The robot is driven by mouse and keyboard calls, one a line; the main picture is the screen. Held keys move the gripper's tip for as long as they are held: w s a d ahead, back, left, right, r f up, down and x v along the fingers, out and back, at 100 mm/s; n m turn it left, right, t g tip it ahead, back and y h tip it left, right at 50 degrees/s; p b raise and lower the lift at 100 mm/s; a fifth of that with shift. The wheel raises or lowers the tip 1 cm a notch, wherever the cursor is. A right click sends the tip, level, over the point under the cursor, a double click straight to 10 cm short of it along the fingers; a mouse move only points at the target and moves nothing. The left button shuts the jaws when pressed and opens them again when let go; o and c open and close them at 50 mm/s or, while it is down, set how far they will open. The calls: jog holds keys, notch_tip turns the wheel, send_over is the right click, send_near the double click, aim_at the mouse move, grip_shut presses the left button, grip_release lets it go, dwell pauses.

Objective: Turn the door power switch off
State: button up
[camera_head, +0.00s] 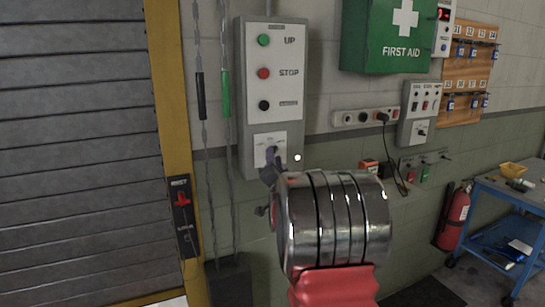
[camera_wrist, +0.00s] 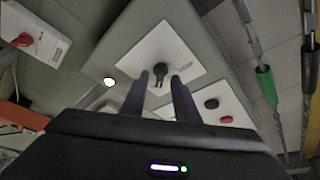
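A grey door control box (camera_head: 243,95) hangs on the wall beside the shutter, with UP, STOP and one more button. On its lower white plate (camera_head: 262,141) is a dark rotary switch knob, mostly hidden behind my gripper (camera_head: 271,165) in the head view. In the wrist view the black knob (camera_wrist: 161,71) sits on its white plate (camera_wrist: 176,46). My gripper (camera_wrist: 160,82) is open, its two dark fingers pointing at the plate with the knob between and just beyond the tips. I cannot tell whether either finger touches it. The plate's lettering is unreadable.
A white light (camera_head: 297,158) glows at the box's right edge. Hanging chains (camera_head: 225,95) and the rolling shutter (camera_head: 80,150) are left. The first aid box (camera_head: 385,35), sockets (camera_head: 365,117) and another switch box (camera_head: 419,100) are right. A blue cart (camera_head: 505,215) stands far right.

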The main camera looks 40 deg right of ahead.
jog(key=shift+x, duration=1.1)
